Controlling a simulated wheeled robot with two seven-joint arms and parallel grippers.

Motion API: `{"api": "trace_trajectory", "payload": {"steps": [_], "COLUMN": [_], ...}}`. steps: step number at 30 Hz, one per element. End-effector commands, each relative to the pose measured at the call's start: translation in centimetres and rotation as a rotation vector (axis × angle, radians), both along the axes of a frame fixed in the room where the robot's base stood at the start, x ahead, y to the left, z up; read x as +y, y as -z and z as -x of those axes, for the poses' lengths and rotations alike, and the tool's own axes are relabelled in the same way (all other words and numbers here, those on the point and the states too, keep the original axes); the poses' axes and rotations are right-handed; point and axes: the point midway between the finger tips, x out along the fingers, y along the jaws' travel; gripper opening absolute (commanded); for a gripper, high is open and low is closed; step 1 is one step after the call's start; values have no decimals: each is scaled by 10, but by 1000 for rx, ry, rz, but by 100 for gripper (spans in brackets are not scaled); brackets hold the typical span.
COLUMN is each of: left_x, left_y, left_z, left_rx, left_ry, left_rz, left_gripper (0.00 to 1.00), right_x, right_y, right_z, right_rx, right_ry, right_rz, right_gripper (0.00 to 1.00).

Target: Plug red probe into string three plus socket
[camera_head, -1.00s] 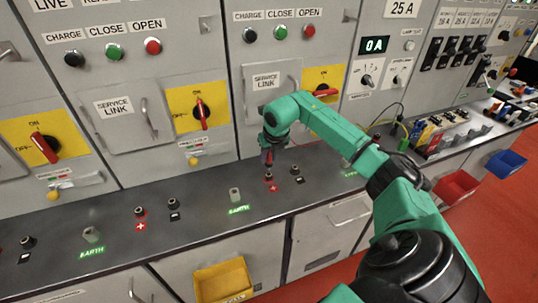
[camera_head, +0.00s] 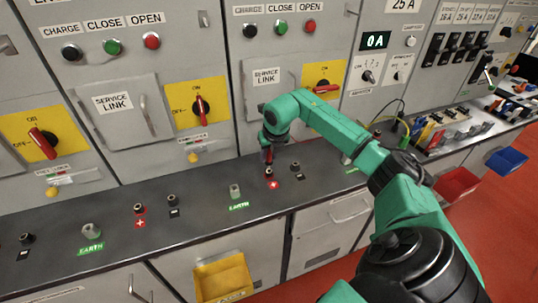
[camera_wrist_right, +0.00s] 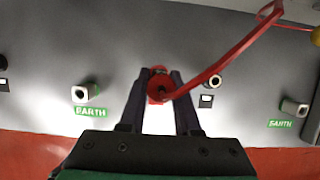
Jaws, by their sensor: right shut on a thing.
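My right gripper (camera_head: 267,160) points down just above the red-plus socket (camera_head: 269,171) on the bench, below the third panel section. In the right wrist view its two fingers (camera_wrist_right: 160,95) are shut on the red probe (camera_wrist_right: 159,84), with a red lead running up to the right. The probe stands over the place of the plus socket, which it and the fingers hide in that view. I cannot tell whether the probe tip is inside the socket or just above it. A black minus socket (camera_head: 295,167) stands to the right. My left gripper is out of view.
An earth post (camera_head: 235,190) stands left of the socket. Another plus socket (camera_head: 138,208) and black socket (camera_head: 172,199) are further left. Panels with red-handled switches (camera_head: 201,107) rise behind. A yellow bin (camera_head: 224,279) hangs in front; a tool rack (camera_head: 440,135) stands right.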

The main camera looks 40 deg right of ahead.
Motion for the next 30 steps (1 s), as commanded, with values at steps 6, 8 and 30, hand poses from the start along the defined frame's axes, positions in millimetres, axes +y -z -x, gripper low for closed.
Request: {"api": "trace_trajectory", "payload": {"steps": [6,8,30], "left_x": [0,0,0], "left_y": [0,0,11], "left_z": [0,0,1], "left_rx": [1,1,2], "left_ry": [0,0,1], "left_rz": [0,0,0], "left_gripper": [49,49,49], "right_x": [0,0,-1], "right_y": [0,0,12], "right_z": [0,0,0], "right_rx": [0,-1,0], "right_ry": [0,0,0], "right_rz": [0,0,1], "right_gripper": [0,0,0]}}
